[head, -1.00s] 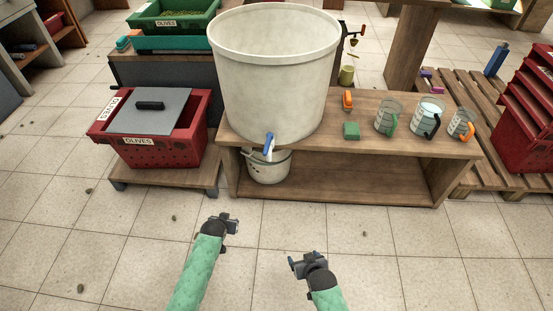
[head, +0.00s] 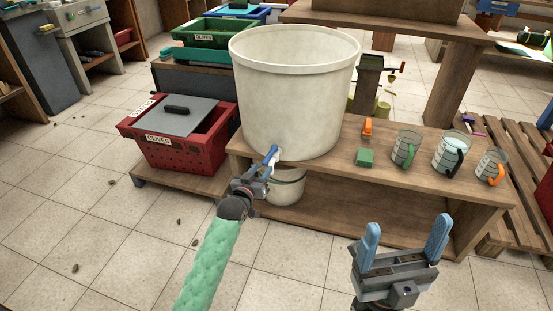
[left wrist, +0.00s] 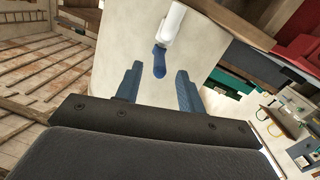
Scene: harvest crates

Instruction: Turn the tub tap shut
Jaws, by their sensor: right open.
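The large cream tub (head: 293,100) stands on the wooden bench. Its tap (head: 273,154) has a blue lever and sits low on the tub's front wall. In the left wrist view the tap's white body (left wrist: 172,20) and blue lever (left wrist: 160,62) show ahead of my left gripper (left wrist: 157,85). The lever's end lies between the lines of the two blue fingers, which stand apart and hold nothing. In the head view my left gripper (head: 262,172) is right at the tap, and its fingers partly overlap it. My right gripper (head: 406,242) is open and empty in front of the bench.
A pale bucket (head: 287,186) stands below the tap, partly hidden by my left gripper. On the bench (head: 330,178) are a green block (head: 365,158), an orange item (head: 367,127) and several jugs (head: 450,152). A red olive crate (head: 190,150) stands at left.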

